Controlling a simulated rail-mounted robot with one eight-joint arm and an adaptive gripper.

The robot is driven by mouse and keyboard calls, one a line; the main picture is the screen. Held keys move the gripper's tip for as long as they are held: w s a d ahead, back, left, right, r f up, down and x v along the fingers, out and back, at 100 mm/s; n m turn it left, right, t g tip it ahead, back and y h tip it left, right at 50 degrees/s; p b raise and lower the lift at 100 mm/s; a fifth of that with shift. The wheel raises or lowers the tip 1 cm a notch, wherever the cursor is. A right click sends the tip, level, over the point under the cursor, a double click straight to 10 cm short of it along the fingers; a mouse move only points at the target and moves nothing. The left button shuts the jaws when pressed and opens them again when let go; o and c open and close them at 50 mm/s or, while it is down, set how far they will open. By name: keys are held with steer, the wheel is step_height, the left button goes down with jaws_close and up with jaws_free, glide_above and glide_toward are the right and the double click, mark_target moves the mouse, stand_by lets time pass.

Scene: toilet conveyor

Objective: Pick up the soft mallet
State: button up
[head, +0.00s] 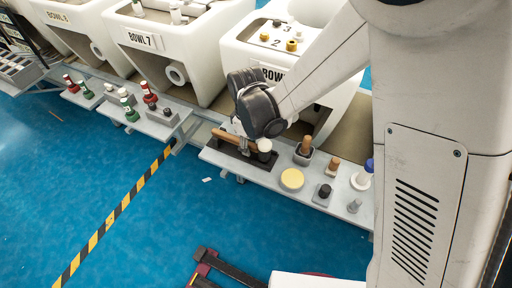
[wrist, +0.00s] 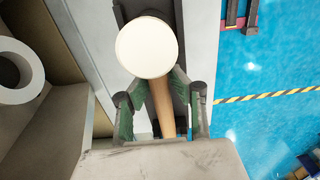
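The soft mallet has a round white head (wrist: 147,47) and a wooden handle (wrist: 162,108). In the head view the mallet (head: 264,145) lies in a dark holder (head: 236,154) on the grey side shelf. My gripper (head: 243,143) is down at the handle, just behind the white head. In the wrist view the green-padded fingers of my gripper (wrist: 161,103) stand on both sides of the handle, apart, with gaps seen beside the handle. The gripper looks open around it. My wrist hides part of the handle's far end.
On the same shelf (head: 214,154) stand a yellow disc (head: 292,179), a wooden-handled tool (head: 305,148) and several small items to the right. White toilet bowls (head: 180,40) line the back, close behind my gripper. Another shelf holds red and green bottles (head: 130,112).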

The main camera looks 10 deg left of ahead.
jaws_close()
steer(key=shift+r+p, duration=0.3)
steer(key=shift+r, duration=0.2)
steer(key=r, duration=0.1)
steer(key=r+p, duration=0.2)
steer(key=r, duration=0.1)
steer(key=shift+s+a, duration=0.25)
steer(key=shift+s, duration=0.05)
steer(key=s+a+r+p, duration=0.3)
steer(key=s+a+r, duration=0.2)
steer(key=s, duration=0.4)
steer(key=shift+s+a+r, duration=0.3)
steer(key=shift+a+r, duration=0.1)
steer(key=shift+r, duration=0.15)
steer(key=shift+c, duration=1)
jaws_free()
jaws_close()
